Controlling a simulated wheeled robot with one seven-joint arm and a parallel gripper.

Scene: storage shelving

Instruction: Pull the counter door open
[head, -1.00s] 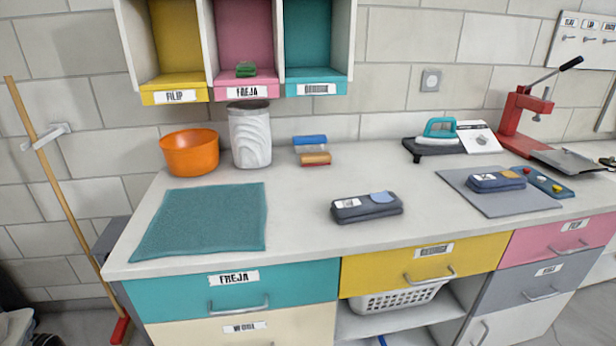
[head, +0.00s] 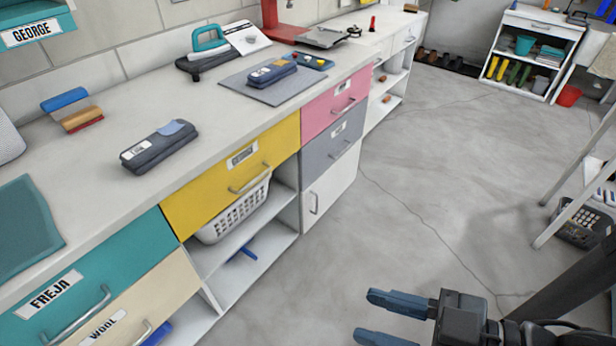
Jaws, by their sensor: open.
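The counter (head: 110,95) runs along the left, with coloured drawers in its front. A white door (head: 330,193) with a vertical handle (head: 314,203) sits below the grey drawer and appears closed. My gripper (head: 385,318) is at the bottom right, over the floor. Its two blue fingers are apart, with nothing seen between them. It is well clear of the counter and of the white door, to their right.
An open shelf with a white basket (head: 236,210) is left of the door. Open floor (head: 420,180) lies right of the counter. A metal-legged stand (head: 573,185) and a dark crate (head: 585,222) are at right. Another white unit (head: 530,50) stands at the back.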

